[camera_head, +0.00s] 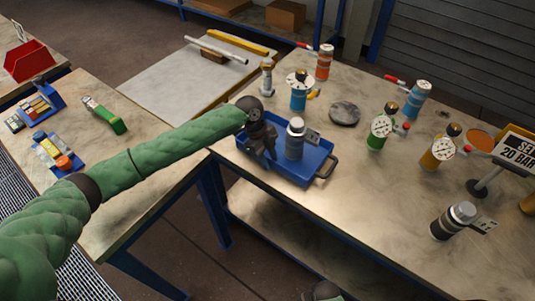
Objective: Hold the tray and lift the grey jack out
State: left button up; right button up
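The blue tray (273,169) lies on the near left part of the right-hand workbench, with a dark handle at its right end. The grey jack (294,143), a grey cylinder with a paler top, stands upright in the tray, with a small tag beside it. My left gripper (262,150) is dark and points down at the tray's left end, just left of the jack. I cannot tell whether its fingers touch the tray wall, and their gap is hidden. My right gripper is not in view; only a bit of green and dark arm shows at the bottom edge.
A similar dark grey cylinder (452,221) with a tag stands at right on the bench. Behind the tray stand a blue gauge vessel (299,96), a green one (379,130) and a dark disc (344,113). The bench between tray and dark cylinder is clear.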

pick_arm(q)
grip_shut()
dwell(1.1)
